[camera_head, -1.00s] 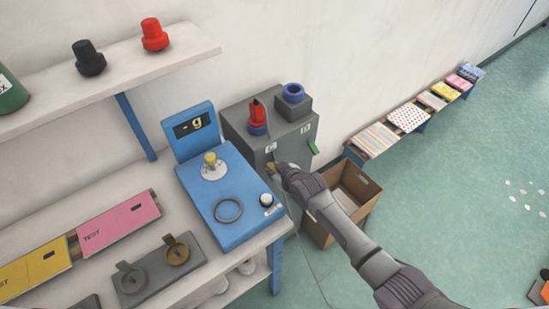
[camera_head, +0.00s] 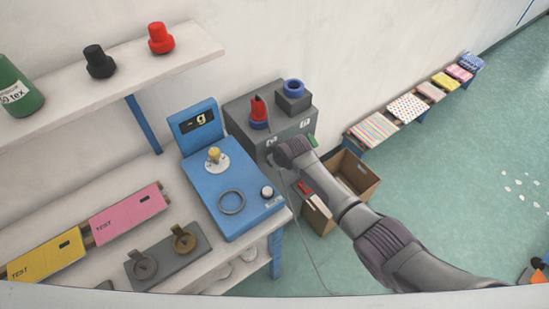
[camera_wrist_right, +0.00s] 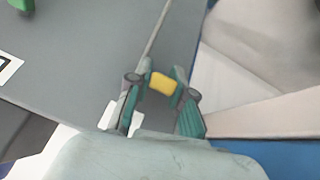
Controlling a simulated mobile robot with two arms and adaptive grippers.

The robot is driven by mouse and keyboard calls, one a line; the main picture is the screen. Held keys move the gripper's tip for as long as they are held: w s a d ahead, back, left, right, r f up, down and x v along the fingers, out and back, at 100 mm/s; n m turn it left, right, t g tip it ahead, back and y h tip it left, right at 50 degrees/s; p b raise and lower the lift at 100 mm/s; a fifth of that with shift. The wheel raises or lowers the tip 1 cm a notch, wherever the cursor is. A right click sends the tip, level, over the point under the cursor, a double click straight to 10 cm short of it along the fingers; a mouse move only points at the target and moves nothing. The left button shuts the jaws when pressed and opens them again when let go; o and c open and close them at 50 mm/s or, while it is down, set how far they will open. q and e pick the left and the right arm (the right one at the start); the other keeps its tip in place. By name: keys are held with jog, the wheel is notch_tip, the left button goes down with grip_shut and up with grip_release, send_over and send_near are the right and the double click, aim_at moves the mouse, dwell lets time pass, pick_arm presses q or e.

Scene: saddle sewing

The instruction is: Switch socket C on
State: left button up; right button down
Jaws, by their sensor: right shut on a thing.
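The grey cabinet (camera_head: 290,125) stands right of the blue scale and carries two small white labels, too small to read surely. My right gripper (camera_wrist_right: 161,84) is at the cabinet's front, by the left label (camera_head: 271,141). Its fingers are shut on a small yellow piece (camera_wrist_right: 163,83), likely a switch lever. In the head view my right wrist hides the yellow piece and the fingertips. A green piece (camera_head: 312,140) sits by the right label and also shows at the wrist view's top left (camera_wrist_right: 20,5). My left gripper is not in view.
A red spool on a blue base (camera_head: 258,108) and a blue ring on a block (camera_head: 293,88) are on the cabinet. The blue scale (camera_head: 220,180) is left of it. A cardboard box (camera_head: 357,175) stands below. A thin grey line (camera_wrist_right: 155,30) passes near my fingers.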

jog(key=c, duration=1)
grip_release()
jog(key=v, duration=1.2)
